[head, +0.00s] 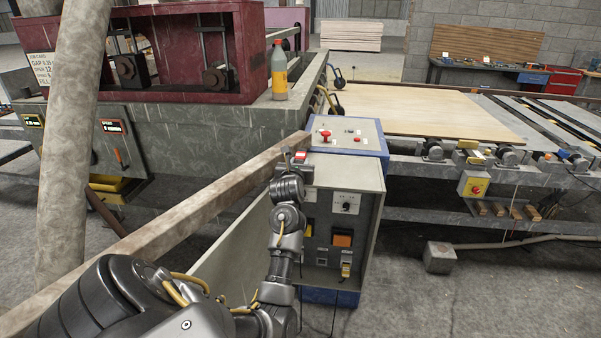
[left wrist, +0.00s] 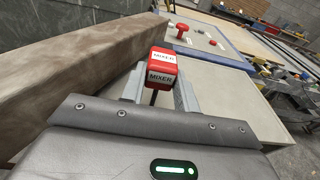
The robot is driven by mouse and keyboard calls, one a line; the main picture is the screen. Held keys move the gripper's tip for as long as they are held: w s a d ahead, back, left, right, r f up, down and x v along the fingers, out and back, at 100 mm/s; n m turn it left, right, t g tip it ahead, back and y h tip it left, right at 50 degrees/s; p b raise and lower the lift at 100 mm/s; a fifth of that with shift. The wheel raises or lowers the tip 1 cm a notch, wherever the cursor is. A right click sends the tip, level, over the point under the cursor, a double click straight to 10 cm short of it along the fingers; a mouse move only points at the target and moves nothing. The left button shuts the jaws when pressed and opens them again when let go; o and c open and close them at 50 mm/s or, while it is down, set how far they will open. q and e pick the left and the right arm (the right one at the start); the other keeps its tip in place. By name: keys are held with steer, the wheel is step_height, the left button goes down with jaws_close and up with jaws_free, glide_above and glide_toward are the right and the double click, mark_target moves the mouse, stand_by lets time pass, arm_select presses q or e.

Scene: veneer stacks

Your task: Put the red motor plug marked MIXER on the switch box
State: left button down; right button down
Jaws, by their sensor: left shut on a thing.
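The red motor plug (left wrist: 161,70) shows MIXER on its white labels in the left wrist view. It is between the fingers of my left gripper (left wrist: 159,92), which is shut on it. In the head view the plug (head: 300,156) is a small red block at the tip of my left gripper (head: 298,163), in front of the switch box's top. The switch box (head: 322,220) is a grey cabinet with a dial, an orange part and a yellow plug with a dark cable on its front. The plug appears apart from that front. Sockets behind my arm are hidden. My right gripper is not in view.
A long brown beam (head: 190,205) runs diagonally close beside my left gripper. A blue-edged console (head: 352,131) with a red mushroom button (head: 325,134) sits behind. A bottle (head: 279,72) stands on the machine ledge. The floor right of the box is mostly clear.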

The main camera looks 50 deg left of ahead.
arm_select(q)
steer(key=shift+w+a+f, duration=0.4)
steer(key=shift+w+f, duration=0.1)
steer(key=shift+f, duration=0.2)
step_height(320, 180, down, 2)
steer(key=shift+f+p, duration=0.1)
steer(key=shift+p, duration=0.85)
steer(key=shift+f, duration=0.45)
steer(key=shift+f, duration=0.1)
steer(key=shift+f, duration=0.15)
steer(key=c, duration=1.1)
jaws_free()
steer(key=shift+o, duration=0.2)
